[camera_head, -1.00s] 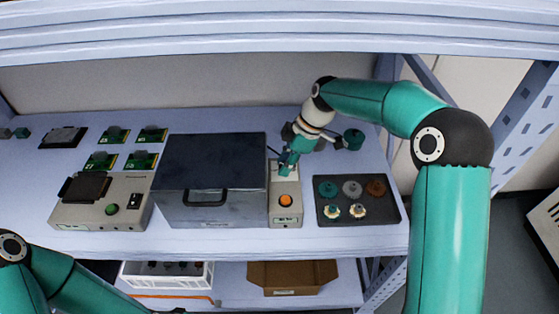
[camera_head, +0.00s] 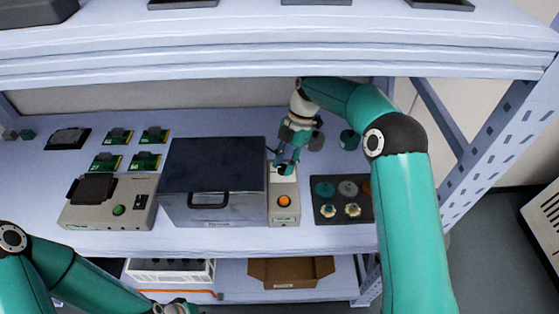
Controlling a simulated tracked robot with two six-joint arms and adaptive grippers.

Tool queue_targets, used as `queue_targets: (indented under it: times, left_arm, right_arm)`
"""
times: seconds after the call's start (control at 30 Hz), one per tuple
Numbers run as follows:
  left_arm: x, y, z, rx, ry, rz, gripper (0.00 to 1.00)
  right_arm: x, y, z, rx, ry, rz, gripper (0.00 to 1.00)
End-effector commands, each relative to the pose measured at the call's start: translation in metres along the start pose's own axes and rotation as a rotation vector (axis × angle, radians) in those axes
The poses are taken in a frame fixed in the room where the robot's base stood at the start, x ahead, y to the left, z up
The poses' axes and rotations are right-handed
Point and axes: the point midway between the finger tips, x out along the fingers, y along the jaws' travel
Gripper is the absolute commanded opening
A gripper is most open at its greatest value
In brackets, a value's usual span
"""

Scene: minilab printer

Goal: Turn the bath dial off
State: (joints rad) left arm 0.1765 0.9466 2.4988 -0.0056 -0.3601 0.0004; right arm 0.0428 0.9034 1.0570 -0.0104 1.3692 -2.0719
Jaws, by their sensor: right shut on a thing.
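The bath (camera_head: 212,175) is a dark grey lidded box with a front handle, in the middle of the shelf in the head view. A narrow pale control unit (camera_head: 284,215) with an orange button (camera_head: 284,201) stands against its right side. My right gripper (camera_head: 284,166) points down at the back part of this unit, behind the button. It is shut on the small dark bath dial (camera_head: 284,170), which its fingers mostly hide, so the dial's setting cannot be read. My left gripper (camera_head: 178,307) is only partly in view at the bottom edge, low in front of the shelf.
A dark tray (camera_head: 342,219) with several round caps lies right of the control unit, partly behind my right arm. A beige device (camera_head: 108,212) and several green boards (camera_head: 117,136) are on the left. The upper shelf (camera_head: 280,62) hangs above. A cardboard box (camera_head: 290,272) is below.

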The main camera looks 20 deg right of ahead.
Motion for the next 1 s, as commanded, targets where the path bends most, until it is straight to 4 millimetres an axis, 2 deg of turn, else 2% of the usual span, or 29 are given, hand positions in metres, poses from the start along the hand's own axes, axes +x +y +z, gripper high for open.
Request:
queue_targets:
  times: [0.5,0.53,0.67,1.0]
  left_arm:
    - [-0.0016,0.0006,0.0,0.0,0.0,0.0,0.0]
    - [-0.0016,0.0006,0.0,0.0,0.0,0.0,0.0]
    - [-0.0016,0.0006,0.0,0.0,0.0,0.0,0.0]
    - [-0.0021,0.0007,0.0,0.0,0.0,0.0,0.0]
  right_arm:
    - [-0.0019,0.0049,0.0,-0.028,-0.007,0.007,0.0]
    - [-0.0019,0.005,-0.0001,-0.028,-0.007,0.007,0.32]
    - [-0.0016,0.0044,-0.0004,-0.027,-0.006,0.005,0.54]
    - [-0.0018,0.0031,-0.0006,-0.026,-0.003,-0.001,0.55]
